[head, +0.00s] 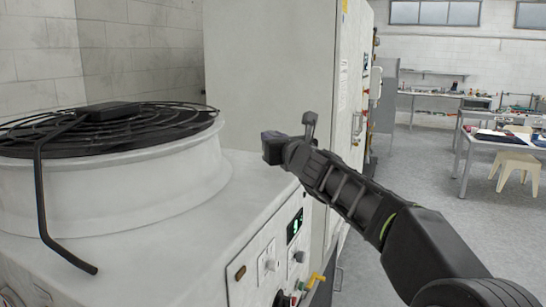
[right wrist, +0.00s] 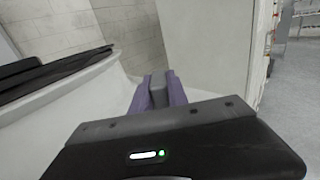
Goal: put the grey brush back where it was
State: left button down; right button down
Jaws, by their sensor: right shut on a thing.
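My right arm reaches in from the lower right in the head view, and its gripper (head: 273,147) is held above the white machine top, in front of the tall pale cabinet. In the right wrist view the purple fingers (right wrist: 158,91) are shut on a grey block-like part, which I take to be the grey brush (right wrist: 158,88). Only this small part shows between the fingers; the rest is hidden by the gripper body. I cannot make out the brush clearly in the head view. My left gripper is not in view.
A white round drum with a black fan grille (head: 110,124) stands on the white machine (head: 170,235) at left. A tall pale cabinet (head: 270,70) rises behind the gripper. A table (head: 500,142) stands far right.

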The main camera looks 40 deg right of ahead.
jog(key=shift+f+b, duration=1.75)
jog(key=shift+f, duration=0.2)
jog(key=shift+r, duration=0.1)
jog(key=c, duration=1.8)
grip_release()
jog(key=o, duration=0.5)
